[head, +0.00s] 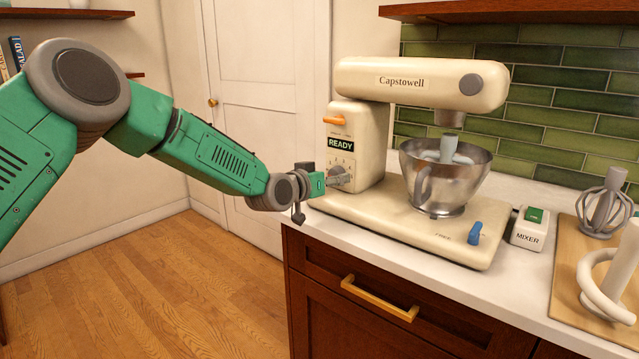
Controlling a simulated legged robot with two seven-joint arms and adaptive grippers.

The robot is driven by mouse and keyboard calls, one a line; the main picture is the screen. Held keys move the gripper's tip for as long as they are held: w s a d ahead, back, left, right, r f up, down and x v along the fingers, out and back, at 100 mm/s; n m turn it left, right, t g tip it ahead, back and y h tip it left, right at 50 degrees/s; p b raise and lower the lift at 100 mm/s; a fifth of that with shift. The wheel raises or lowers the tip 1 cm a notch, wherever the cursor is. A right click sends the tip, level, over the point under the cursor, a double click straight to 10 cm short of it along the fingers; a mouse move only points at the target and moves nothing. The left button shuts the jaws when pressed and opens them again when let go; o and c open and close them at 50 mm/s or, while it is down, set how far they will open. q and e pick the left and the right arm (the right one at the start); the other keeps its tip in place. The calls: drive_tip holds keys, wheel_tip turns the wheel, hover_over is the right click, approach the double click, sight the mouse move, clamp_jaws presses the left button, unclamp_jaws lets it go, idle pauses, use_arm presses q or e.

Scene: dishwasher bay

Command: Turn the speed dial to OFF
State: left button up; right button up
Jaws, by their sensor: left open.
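The cream stand mixer (375,200), marked Capstowell, stands on the white counter. Its speed dial (342,176) is a grey knob on the left end of the column, below a display (341,144) reading READY. A scale is printed above the dial; its setting is too small to read. My left gripper (331,181) is open, with its fingers right at the dial. I cannot tell whether they touch it or stand around it. The gripper hides part of the dial's left side. My right gripper is not in view.
An orange lever (334,120) sits above the display. A steel bowl (444,185) with an attachment stands under the mixer head. A blue lever (474,233) is on the base. A MIXER switch box (528,236) and a board (566,290) with attachments are at right. The floor at left is clear.

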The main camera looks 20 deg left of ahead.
use_arm(q)
drive_tip(key=v, duration=1.1)
drive_tip(key=shift+f, duration=0.15)
drive_tip(key=shift+s+a, duration=0.1)
drive_tip(key=s+d+f+g+y, duration=0.15)
drive_tip(key=s+f+g, duration=0.25)
drive_tip(key=s+f, duration=0.7)
drive_tip(key=s+d+f+g, duration=0.25)
drive_tip(key=s+f, duration=0.45)
drive_tip(key=f, duration=0.9)
drive_tip(key=s+a+f+g+y, duration=0.1)
drive_tip(key=s+a+f+g, duration=0.1)
drive_tip(key=s, duration=0.7)
drive_tip(key=s+a+f+g+y, duration=0.1)
drive_tip(key=s+a+f+g, duration=0.1)
drive_tip(key=s, duration=0.7)
drive_tip(key=s+a+f+g+y, duration=0.1)
drive_tip(key=s+f+g, duration=0.3)
drive_tip(key=s, duration=0.6)
wheel_tip(320, 180, down, 2)
drive_tip(key=shift+a+f+n, duration=0.1)
drive_tip(key=shift+a+n, duration=0.3)
drive_tip(key=shift+a, duration=0.05)
